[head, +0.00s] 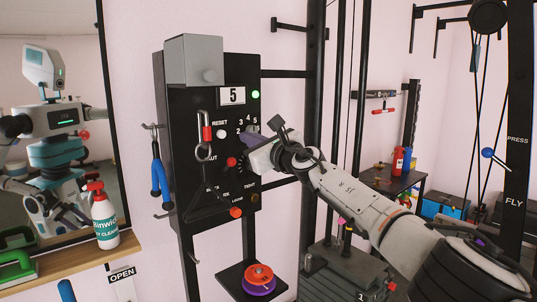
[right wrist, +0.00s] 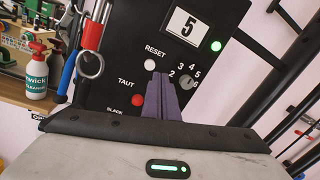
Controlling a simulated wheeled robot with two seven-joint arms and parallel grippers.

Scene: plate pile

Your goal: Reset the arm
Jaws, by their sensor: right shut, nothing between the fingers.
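The fingers hide part of the dial. A white button (head: 222,133) sits under the RESET label, left of the fingers. It also shows in the right wrist view (right wrist: 150,64). I cannot tell whether the fingers touch the panel. My left gripper is not directly in view.
The panel has a display (head: 231,96) reading 5, a lit green lamp (head: 255,94) and a red button (head: 231,162). A carabiner (head: 205,150) hangs at its left. A spray bottle (head: 104,218) stands on the wooden shelf (head: 70,262). Black rack posts stand behind my right arm.

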